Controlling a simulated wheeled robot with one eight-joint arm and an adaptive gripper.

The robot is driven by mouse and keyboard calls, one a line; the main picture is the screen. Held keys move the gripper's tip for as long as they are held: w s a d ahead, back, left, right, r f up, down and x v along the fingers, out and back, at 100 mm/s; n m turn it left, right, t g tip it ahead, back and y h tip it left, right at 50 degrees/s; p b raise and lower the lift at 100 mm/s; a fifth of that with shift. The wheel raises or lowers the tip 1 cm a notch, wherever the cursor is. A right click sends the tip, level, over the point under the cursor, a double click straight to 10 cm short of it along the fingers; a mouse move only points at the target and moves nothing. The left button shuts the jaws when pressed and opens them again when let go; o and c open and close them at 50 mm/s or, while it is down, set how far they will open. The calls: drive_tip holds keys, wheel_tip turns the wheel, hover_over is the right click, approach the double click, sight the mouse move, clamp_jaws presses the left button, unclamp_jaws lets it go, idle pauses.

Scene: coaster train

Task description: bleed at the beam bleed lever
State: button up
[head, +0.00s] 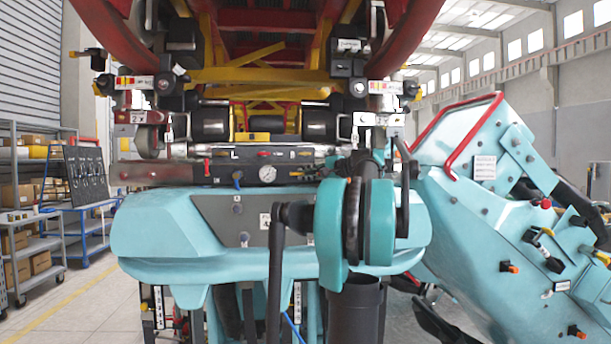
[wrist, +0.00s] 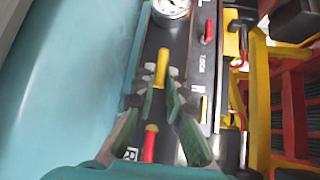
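A dark control panel (head: 250,178) runs across the front of the teal machine, with a round gauge (head: 267,173) that also shows in the wrist view (wrist: 172,6). In the wrist view a yellow-handled lever (wrist: 162,66) lies on the panel below the gauge, and a red-handled lever (wrist: 150,144) lies further down, by the letter R. I cannot read which one is labelled beam bleed. My gripper (wrist: 160,90) is open, its fingertips apart near the lower end of the yellow handle. Contact cannot be told. In the head view my arm hides the gripper.
Another red handle (wrist: 209,31) stands beside the panel's edge. The red and yellow train frame (head: 265,75) is above and behind the panel. A teal machine with a red rail (head: 463,135) stands close on the right. Shelving (head: 35,215) is at the left, with clear floor before it.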

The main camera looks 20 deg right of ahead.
clamp_jaws()
drive_tip(key=r+n+g+h, duration=0.2)
drive_tip(key=shift+w+a+n+g+h, duration=0.1)
drive_tip(key=shift+a+n+g+h, duration=0.2)
drive_tip(key=shift+a+n+h, duration=0.1)
drive_tip(key=n+h, duration=0.1)
drive_tip(key=a+r+n+g+h, duration=0.1)
drive_tip(key=h, duration=0.1)
drive_tip(key=shift+w+a+r+g, duration=0.1)
drive_tip(key=shift+w+r+g, duration=0.1)
drive_tip(key=shift+r+g, duration=0.1)
drive_tip(key=h, duration=0.1)
drive_tip(key=a+n+h, duration=0.1)
drive_tip(key=n+g+h, duration=0.1)
drive_tip(key=shift+w+a+r, duration=0.25)
drive_tip(key=shift+a+r, duration=0.05)
drive_tip(key=shift+r, duration=0.05)
drive_tip(key=shift+w+a+n+g+h, duration=0.1)
drive_tip(key=shift+a+n+g+h, duration=0.25)
drive_tip(key=shift+h, duration=0.45)
drive_tip(key=shift+w+a+n+g+h, duration=0.1)
drive_tip(key=shift+a+n+g+h, duration=0.2)
drive_tip(key=shift+h, duration=0.5)
drive_tip(key=o, duration=0.6)
unclamp_jaws()
drive_tip(key=shift+o, duration=0.2)
drive_tip(key=shift+s+r, duration=0.1)
